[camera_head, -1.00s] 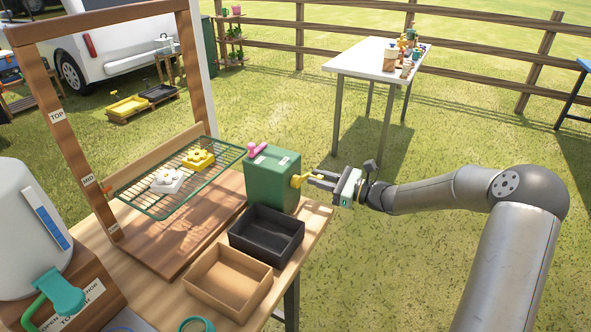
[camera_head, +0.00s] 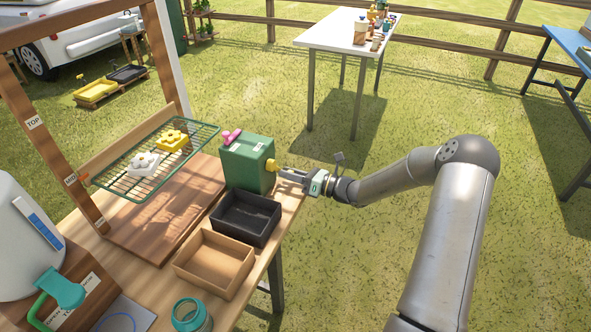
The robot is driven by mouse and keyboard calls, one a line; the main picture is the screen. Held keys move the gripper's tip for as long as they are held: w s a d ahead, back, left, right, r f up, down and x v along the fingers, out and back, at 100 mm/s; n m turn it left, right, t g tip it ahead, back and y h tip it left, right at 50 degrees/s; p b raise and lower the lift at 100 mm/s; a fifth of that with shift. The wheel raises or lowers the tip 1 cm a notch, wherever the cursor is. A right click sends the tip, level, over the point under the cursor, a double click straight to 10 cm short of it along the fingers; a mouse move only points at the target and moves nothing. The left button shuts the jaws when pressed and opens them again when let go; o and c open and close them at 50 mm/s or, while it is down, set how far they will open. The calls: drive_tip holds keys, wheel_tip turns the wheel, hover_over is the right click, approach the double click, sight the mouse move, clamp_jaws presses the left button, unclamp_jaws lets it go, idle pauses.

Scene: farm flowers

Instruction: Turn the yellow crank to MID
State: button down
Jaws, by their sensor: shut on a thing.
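The yellow crank (camera_head: 271,164) sticks out of the right side of a green box (camera_head: 247,167) on the wooden table. My gripper (camera_head: 281,172) is shut on the crank from the right and hides part of its handle. A green wire rack (camera_head: 132,187) hangs level in a wooden frame (camera_head: 52,148). The rack's left corner is close to the MID label (camera_head: 70,181). The TOP label (camera_head: 35,122) is higher on the same post. A white flower piece (camera_head: 143,164) and a yellow flower piece (camera_head: 172,141) lie on the rack.
A pink knob (camera_head: 230,137) sits on the green box. A black tray (camera_head: 245,218) and a brown tray (camera_head: 214,263) stand in front of it. A teal jar (camera_head: 190,316) and a white dispenser (camera_head: 28,238) are nearer. Open grass lies right of the table.

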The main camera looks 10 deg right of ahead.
idle(0.3)
drive_tip(key=c, duration=1.3)
unclamp_jaws()
drive_tip(key=shift+s+d, duration=0.1)
drive_tip(key=b+v, duration=0.1)
drive_tip(key=v, duration=1.6)
drive_tip(key=shift+s+d+r, duration=0.1)
